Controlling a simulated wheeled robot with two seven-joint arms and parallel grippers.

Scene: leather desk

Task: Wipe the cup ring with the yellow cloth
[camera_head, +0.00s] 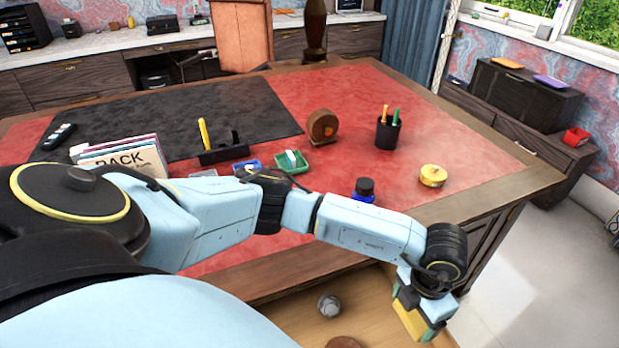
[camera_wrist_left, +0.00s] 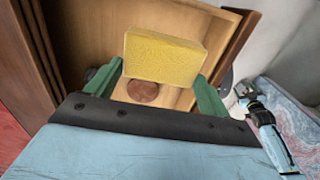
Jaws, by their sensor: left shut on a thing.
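The yellow cloth (camera_wrist_left: 162,56), which looks like a thick folded block, sits between the green fingers of my left gripper (camera_wrist_left: 158,82). The left gripper (camera_head: 421,316) is shut on it; the cloth (camera_head: 409,320) also shows in the head view, beyond the desk's front edge. A brown round mark or disc (camera_wrist_left: 142,91) lies on light wood below the cloth in the wrist view; I cannot tell for sure that it is the cup ring. Part of it (camera_head: 343,342) shows at the bottom of the head view. A small jointed arm end (camera_wrist_left: 248,92), possibly my right gripper, shows at the right.
The light wood surface (camera_head: 290,318) below the desk edge has raised wooden sides and a grey ball (camera_head: 329,305). The desk (camera_head: 470,205) carries a black pen cup (camera_head: 387,136), a yellow roll (camera_head: 432,175), a blue ink bottle (camera_head: 364,190) and a green tray (camera_head: 312,160).

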